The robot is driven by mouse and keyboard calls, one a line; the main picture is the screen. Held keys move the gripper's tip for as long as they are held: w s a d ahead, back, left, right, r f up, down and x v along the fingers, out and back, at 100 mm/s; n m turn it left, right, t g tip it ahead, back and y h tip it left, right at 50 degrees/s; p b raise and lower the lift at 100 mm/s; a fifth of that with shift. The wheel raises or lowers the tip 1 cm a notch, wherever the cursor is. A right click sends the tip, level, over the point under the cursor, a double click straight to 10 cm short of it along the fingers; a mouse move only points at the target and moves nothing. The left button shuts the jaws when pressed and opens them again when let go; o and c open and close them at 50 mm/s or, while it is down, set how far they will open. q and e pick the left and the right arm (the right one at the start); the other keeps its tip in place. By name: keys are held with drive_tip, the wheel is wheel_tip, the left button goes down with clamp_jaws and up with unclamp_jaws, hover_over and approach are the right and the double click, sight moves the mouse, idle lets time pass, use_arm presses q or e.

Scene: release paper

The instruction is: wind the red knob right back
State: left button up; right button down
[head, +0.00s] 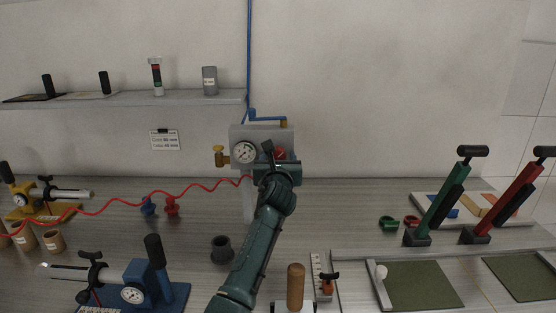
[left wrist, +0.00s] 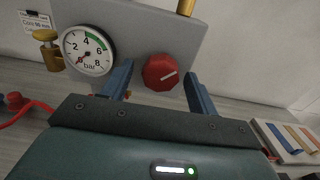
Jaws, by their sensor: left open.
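The red knob (left wrist: 161,72) is on the front of a grey box (left wrist: 140,30). It is round and faceted, with a white line pointing to the right and slightly up. It also shows in the head view (head: 281,153), partly hidden by my left gripper. My left gripper (left wrist: 158,90) is open, with its two blue fingers on either side of the knob and apart from it in the picture. A gauge (left wrist: 88,51) marked in bar is left of the knob; its needle points down to the left, near the low end. My right gripper is not in view.
A red coiled hose (head: 150,196) runs left across the bench. A dark cup (head: 222,249) and a wooden handle (head: 295,286) stand near my left arm.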

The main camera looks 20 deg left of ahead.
use_arm(q)
drive_tip(key=shift+c, duration=0.5)
drive_tip(key=c, duration=0.9)
drive_tip(key=shift+n, duration=0.9)
drive_tip(key=n, duration=0.3)
drive_tip(key=shift+n, duration=1.4)
